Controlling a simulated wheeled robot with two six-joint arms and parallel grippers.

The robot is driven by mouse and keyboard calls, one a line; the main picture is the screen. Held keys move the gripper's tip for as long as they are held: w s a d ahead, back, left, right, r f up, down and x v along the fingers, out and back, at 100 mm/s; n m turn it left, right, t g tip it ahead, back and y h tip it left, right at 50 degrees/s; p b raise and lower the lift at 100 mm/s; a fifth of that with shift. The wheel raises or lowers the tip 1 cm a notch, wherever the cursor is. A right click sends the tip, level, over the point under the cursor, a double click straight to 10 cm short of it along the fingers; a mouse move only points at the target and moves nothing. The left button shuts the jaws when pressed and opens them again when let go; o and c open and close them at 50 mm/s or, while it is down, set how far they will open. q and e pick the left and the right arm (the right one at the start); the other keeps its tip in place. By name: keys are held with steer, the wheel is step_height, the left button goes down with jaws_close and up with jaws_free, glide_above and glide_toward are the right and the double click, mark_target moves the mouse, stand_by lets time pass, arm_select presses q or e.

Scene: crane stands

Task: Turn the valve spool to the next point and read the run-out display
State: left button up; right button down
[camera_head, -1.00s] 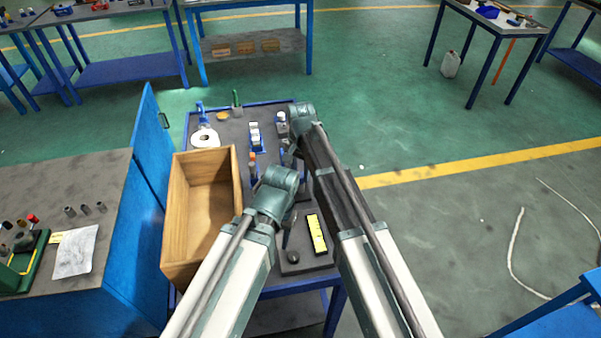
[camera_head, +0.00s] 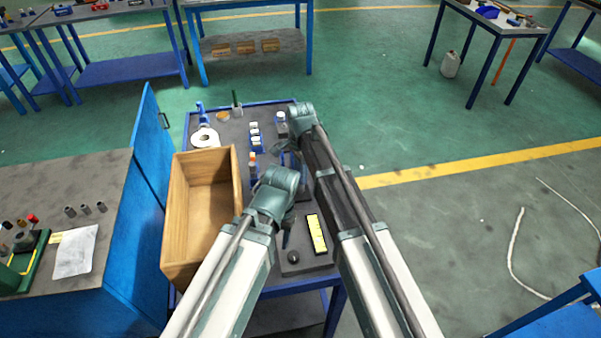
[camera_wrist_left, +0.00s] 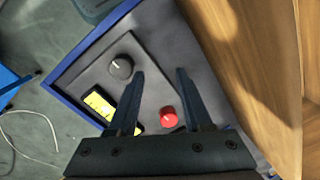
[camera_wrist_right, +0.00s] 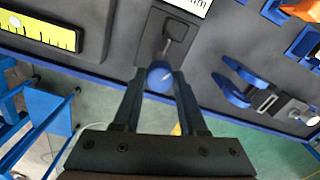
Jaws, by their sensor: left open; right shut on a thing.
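My right gripper (camera_wrist_right: 160,72) is shut on a blue knob (camera_wrist_right: 159,77) at the end of a short metal rod on a dark block. I cannot tell if this is the valve spool. A white panel marked "mm" (camera_wrist_right: 193,5) is cut off at the top edge of the right wrist view; its reading is not visible. My left gripper (camera_wrist_left: 160,74) is open and empty above a dark plate with a black knob (camera_wrist_left: 121,66) bearing a white mark, a red button (camera_wrist_left: 168,117) and a yellow scale (camera_wrist_left: 97,104). The yellow scale also shows in the head view (camera_head: 317,235).
A wooden box (camera_head: 177,240) stands at the left of the blue-edged bench (camera_head: 231,130). A white roll (camera_head: 204,138), bottles and small blue holders stand at its back. Open floor lies to the right.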

stand_by(0.4)
steer(key=shift+c, duration=2.2)
jaws_free()
arm_select(q)
steer(key=shift+r, duration=0.15)
arm_select(e)
steer(key=shift+r, duration=0.15)
arm_select(q)
step_height(320, 180, up, 14)
steer(key=p, duration=1.4)
steer(key=shift+f, duration=0.2)
arm_select(e)
step_height(320, 180, up, 14)
steer(key=shift+f, duration=0.2)
steer(key=shift+f, duration=0.1)
steer(key=s+d+n, duration=1.3)
steer(key=s+d, duration=0.4)
steer(key=s, duration=0.1)
steer(key=s+a+n+h, duration=0.1)
steer(key=s+a+n, duration=0.2)
steer(key=a, duration=0.8)
steer(key=shift+s+a, duration=0.3)
steer(key=shift+s, duration=0.8)
